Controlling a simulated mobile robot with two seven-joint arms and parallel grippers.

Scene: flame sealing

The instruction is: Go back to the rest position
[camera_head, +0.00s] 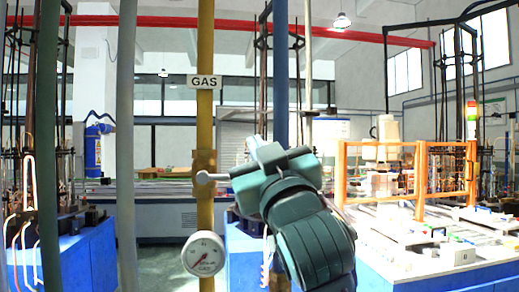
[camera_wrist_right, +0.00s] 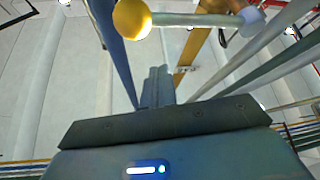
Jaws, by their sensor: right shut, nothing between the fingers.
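My right gripper (camera_head: 268,160), dark teal, is raised in front of me, just right of the yellow gas pipe (camera_head: 205,120) in the head view. Its fingers are shut and empty in the right wrist view (camera_wrist_right: 158,85). A pale valve lever (camera_head: 215,177) sticks out across the pipe toward the gripper, whose body hides its right end. In the right wrist view the lever's rod (camera_wrist_right: 190,19) runs across the top, with a yellow ball knob (camera_wrist_right: 131,18) at its left end. The shut fingers appear apart from it. My left gripper is in neither view.
A blue pipe (camera_head: 281,75) stands behind the gripper. At right is a blue-sided bench (camera_head: 400,272) with an orange frame (camera_head: 420,180). Grey pipes (camera_head: 126,140) stand at left.

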